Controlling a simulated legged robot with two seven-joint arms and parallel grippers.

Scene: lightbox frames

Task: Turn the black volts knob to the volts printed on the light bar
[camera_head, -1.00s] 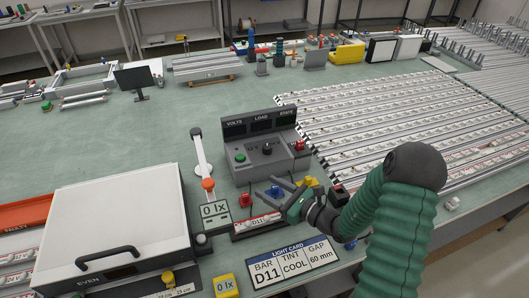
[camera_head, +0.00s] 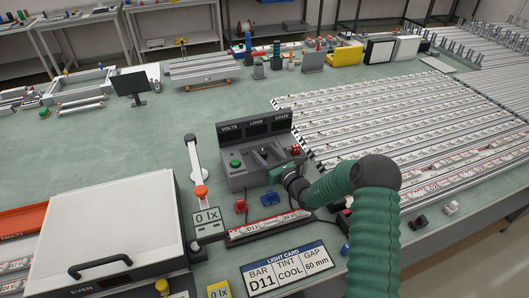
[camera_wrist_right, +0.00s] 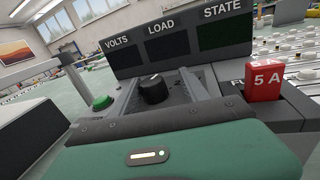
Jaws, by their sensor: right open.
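The black volts knob (camera_wrist_right: 153,88) sits on the grey supply box (camera_head: 237,178), below the VOLTS, LOAD and STATE displays (camera_head: 255,127), which look dark. My right gripper (camera_head: 266,156) is open, with one finger on each side of the knob in the right wrist view (camera_wrist_right: 164,88). I cannot tell whether the fingers touch it. The knob's white mark points up toward the displays. The light bar (camera_head: 268,225) lies in a dark holder in front of the box. Its label shows D11 and a volts print too small to read surely. My left gripper is not in view.
A green button (camera_wrist_right: 102,103) is left of the knob, and a red 5 A fuse (camera_wrist_right: 266,80) is at right. Red (camera_head: 240,205) and blue (camera_head: 269,198) clips lie before the box. A light card (camera_head: 290,266) reads D11, COOL, 60 mm. A 0 lx meter (camera_head: 208,222) stands left.

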